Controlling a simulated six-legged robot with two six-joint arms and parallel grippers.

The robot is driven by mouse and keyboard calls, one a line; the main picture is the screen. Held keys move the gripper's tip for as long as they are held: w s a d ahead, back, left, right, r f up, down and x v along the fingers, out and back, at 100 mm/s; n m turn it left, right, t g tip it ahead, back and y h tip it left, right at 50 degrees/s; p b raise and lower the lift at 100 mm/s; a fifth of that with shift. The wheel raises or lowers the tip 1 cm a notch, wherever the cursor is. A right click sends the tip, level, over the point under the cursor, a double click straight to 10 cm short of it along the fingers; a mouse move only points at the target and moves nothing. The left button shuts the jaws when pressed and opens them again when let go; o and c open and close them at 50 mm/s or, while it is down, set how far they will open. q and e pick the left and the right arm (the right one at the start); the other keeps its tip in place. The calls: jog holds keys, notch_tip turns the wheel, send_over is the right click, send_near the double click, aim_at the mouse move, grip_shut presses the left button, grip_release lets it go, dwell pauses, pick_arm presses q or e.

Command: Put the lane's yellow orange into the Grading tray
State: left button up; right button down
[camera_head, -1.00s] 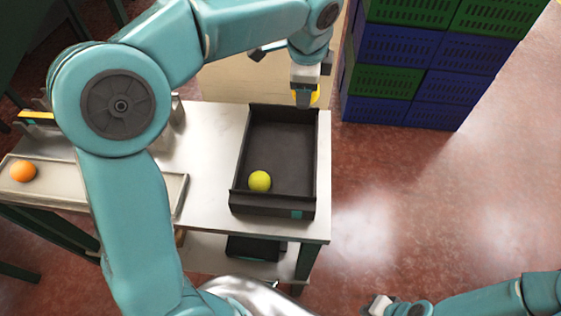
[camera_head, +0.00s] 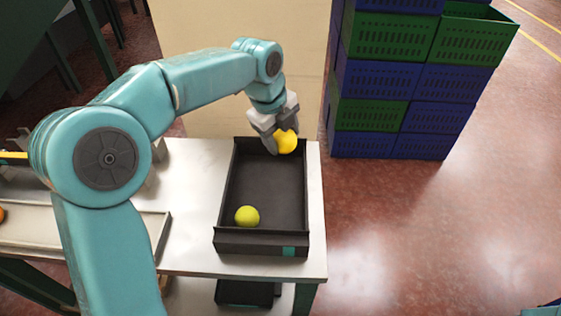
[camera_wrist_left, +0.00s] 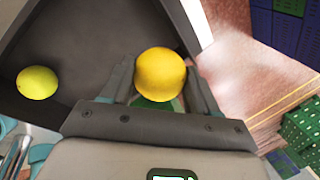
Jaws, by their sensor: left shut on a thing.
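The yellow orange (camera_head: 288,142) is in my left gripper (camera_head: 277,141), over the far right part of the dark Grading tray (camera_head: 228,190). In the left wrist view the orange (camera_wrist_left: 160,74) sits between the two fingers of the gripper (camera_wrist_left: 153,85), which is shut on it. A yellow-green fruit (camera_head: 246,216) lies in the near left part of the tray; it also shows in the left wrist view (camera_wrist_left: 37,82). Whether the held orange touches the tray cannot be told. My right gripper is not in view.
The tray stands on a pale table (camera_head: 190,235). At the left is a light lane (camera_head: 30,227) with an orange fruit (camera_head: 2,214) at the picture's edge. Stacked green and blue crates (camera_head: 410,80) stand at the back right. Red floor lies open on the right.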

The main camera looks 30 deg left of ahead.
pick_arm(q)
notch_tip(320, 180, down, 7)
jog(key=shift+r+b, duration=0.1)
jog(key=shift+b, duration=0.2)
jog(key=o, duration=0.8)
jog(key=p+v, duration=0.1)
jog(key=v, duration=1.1)
